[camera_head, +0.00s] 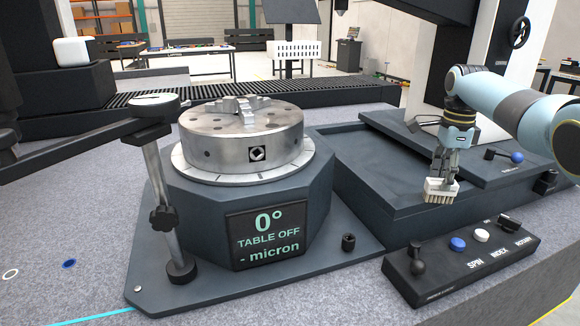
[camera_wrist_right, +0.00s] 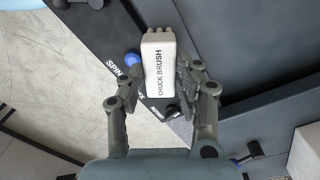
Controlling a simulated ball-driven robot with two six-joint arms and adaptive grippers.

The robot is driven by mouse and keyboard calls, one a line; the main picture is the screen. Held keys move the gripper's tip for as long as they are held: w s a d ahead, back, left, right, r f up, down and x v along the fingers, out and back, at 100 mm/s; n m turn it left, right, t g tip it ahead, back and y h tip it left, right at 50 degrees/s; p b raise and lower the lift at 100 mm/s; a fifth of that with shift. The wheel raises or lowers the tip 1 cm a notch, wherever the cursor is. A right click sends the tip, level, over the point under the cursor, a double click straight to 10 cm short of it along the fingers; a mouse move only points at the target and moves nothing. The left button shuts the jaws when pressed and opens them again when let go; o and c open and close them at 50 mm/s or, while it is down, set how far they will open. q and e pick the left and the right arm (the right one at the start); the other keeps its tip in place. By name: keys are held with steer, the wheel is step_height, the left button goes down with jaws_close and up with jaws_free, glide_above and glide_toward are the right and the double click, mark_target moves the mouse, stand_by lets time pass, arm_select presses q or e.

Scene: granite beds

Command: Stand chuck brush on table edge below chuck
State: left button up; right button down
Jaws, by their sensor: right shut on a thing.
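The chuck brush (camera_head: 440,191) is a pale block with bristles pointing down in the head view. My right gripper (camera_head: 444,175) is shut on it and holds it above the dark tray at the right. In the right wrist view the brush (camera_wrist_right: 158,76) lies between the two fingers, with its CHUCK BRUSH lettering facing the camera. The round steel chuck (camera_head: 228,143) sits on a pale graduated round table (camera_head: 203,174), whose rim shows below it. The brush is well to the right of the chuck and apart from it. My left gripper is not in view.
A dial gauge (camera_head: 153,98) on a post stands left of the chuck. A display block (camera_head: 268,235) reads TABLE OFF. A control box (camera_head: 462,264) with buttons and levers lies below the brush. A small black knob (camera_head: 348,242) stands on the base plate.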

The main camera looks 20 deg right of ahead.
steer(key=shift+s+f, duration=0.2)
